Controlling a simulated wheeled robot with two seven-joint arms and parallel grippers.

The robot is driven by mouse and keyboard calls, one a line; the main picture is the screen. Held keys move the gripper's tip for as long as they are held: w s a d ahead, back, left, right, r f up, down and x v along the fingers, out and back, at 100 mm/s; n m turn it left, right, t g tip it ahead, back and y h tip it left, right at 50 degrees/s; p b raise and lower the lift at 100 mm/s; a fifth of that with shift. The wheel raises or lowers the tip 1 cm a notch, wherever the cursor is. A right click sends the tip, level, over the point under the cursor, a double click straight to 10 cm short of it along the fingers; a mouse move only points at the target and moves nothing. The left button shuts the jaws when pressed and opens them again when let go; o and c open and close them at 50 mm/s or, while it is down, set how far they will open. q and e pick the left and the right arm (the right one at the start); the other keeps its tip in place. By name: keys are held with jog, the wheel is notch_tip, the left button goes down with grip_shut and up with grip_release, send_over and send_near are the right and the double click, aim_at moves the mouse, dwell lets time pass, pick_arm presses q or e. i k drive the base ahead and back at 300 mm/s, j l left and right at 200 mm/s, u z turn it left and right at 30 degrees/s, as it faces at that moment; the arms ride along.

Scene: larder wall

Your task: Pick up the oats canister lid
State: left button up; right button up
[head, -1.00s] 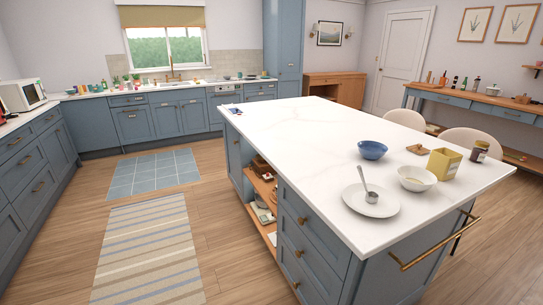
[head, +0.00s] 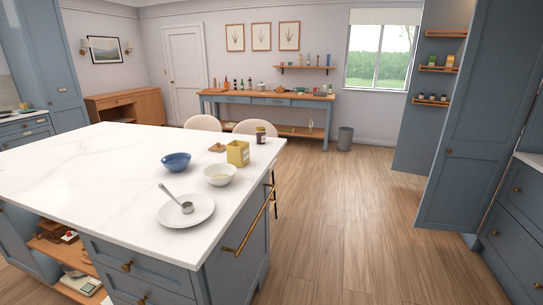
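A square yellow canister (head: 238,154) stands upright on the white island top (head: 95,160), near its right edge. I cannot read a label on it or tell if it is the oats canister. A small flat brown wooden piece (head: 217,148) lies just behind and left of it; I cannot tell if it is a lid. Neither of my grippers is in the head view.
On the island are a blue bowl (head: 175,162), a white bowl (head: 220,176), a plate (head: 172,214) with a metal scoop, and a dark jar (head: 261,135). Open floor (head: 340,215) lies between the island and a tall blue larder cupboard (head: 475,130) with door shelves.

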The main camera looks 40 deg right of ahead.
aim_at(217, 148)
jog(key=z, duration=1.15)
